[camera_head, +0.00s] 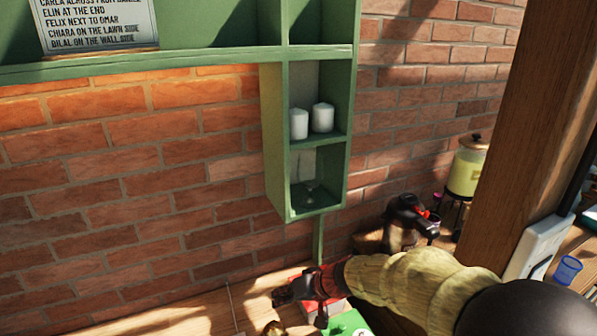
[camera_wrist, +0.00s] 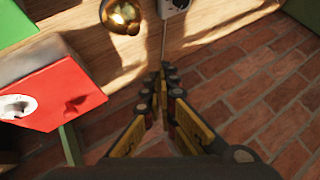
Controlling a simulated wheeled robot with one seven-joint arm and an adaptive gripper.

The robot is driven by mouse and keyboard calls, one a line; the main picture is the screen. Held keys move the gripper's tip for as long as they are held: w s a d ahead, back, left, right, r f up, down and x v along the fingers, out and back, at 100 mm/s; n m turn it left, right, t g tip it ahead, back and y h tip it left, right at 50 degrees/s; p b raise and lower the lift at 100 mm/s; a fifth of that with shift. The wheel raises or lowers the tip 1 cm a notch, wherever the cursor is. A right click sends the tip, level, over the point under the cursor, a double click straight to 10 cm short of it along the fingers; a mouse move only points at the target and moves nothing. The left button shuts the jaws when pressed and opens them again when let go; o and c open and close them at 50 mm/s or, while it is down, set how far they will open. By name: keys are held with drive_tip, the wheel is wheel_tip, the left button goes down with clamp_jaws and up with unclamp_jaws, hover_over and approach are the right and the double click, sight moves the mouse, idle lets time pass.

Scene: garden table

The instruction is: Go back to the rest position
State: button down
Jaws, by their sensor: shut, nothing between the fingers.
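My gripper (camera_head: 283,293) is low in the head view, over the wooden table (camera_head: 190,318) in front of the brick wall. My arm reaches to it from the lower right. In the wrist view my gripper (camera_wrist: 163,75) has its fingertips together with nothing between them. The fingers point toward the table's edge, with brick beyond and beside it. A red box-like thing (camera_wrist: 70,95) with a white round part is to the left of the fingers. A shiny golden round thing (camera_wrist: 121,15) is on the table above them.
A green shelf (camera_head: 272,140) hangs on the wall, with two white candles (camera_head: 311,120) in one compartment. A wooden post (camera_head: 535,110) stands at right. A drink dispenser (camera_head: 467,170), a dark object (camera_head: 408,220) and a blue cup (camera_head: 568,268) are on the right side.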

drive_tip(key=s+d+r, duration=0.4)
drive_tip(key=s+r, duration=0.1)
drive_tip(key=r, duration=0.2)
drive_tip(key=s+d+r+m+h, duration=0.1)
drive_tip(key=s+d+r+h, duration=0.2)
drive_tip(key=s+d, duration=0.7)
drive_tip(key=s+d+r+m+t+h, duration=0.1)
drive_tip(key=s+d+r+h, duration=0.3)
drive_tip(key=s+d, duration=0.7)
drive_tip(key=shift+s+d+r+m+h, duration=0.2)
drive_tip(key=shift+s+m+h, duration=0.3)
drive_tip(key=shift+s+m, duration=0.3)
drive_tip(key=shift+s, duration=0.1)
